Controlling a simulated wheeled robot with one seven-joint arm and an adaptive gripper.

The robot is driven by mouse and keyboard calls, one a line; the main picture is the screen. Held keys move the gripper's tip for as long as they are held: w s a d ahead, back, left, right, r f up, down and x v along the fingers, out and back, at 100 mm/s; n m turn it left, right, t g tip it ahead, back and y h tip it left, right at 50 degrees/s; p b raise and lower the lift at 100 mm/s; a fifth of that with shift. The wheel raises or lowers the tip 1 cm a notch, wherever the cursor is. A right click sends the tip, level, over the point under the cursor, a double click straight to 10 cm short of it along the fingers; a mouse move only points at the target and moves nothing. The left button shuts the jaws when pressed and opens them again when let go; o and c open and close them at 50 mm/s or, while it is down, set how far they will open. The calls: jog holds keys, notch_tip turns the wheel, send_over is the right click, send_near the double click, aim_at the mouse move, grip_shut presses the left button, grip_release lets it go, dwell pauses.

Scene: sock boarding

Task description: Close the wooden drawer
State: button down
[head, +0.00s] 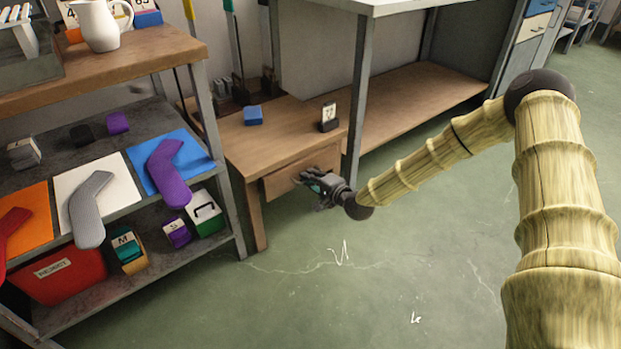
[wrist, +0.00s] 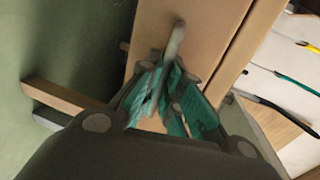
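The wooden drawer (head: 290,174) is in the front of a low wooden table in the head view. Its light brown front (wrist: 200,25) fills the upper middle of the wrist view. How far it stands out from the table is hard to tell. A grey metal handle (wrist: 175,40) rises between and past the teal fingers of my gripper (wrist: 167,75). In the head view my gripper (head: 318,184) is right at the drawer front and covers part of it. The fingers are drawn close around the handle, but whether they press on it is unclear.
The low table (head: 275,140) bears a blue box (head: 253,115) and a small card stand (head: 328,118). A metal shelf with socks and boxes stands left of the table. A grey table leg (head: 360,95) is close to its right. The green floor in front is clear.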

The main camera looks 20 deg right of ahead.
jog(key=shift+r+x, duration=0.25)
jog(key=shift+x, duration=1)
jog(key=shift+r, duration=0.1)
jog(key=c, duration=1.9)
grip_release()
jog(key=shift+w, duration=0.1)
jog(key=shift+o, duration=0.2)
jog(key=v, duration=1.2)
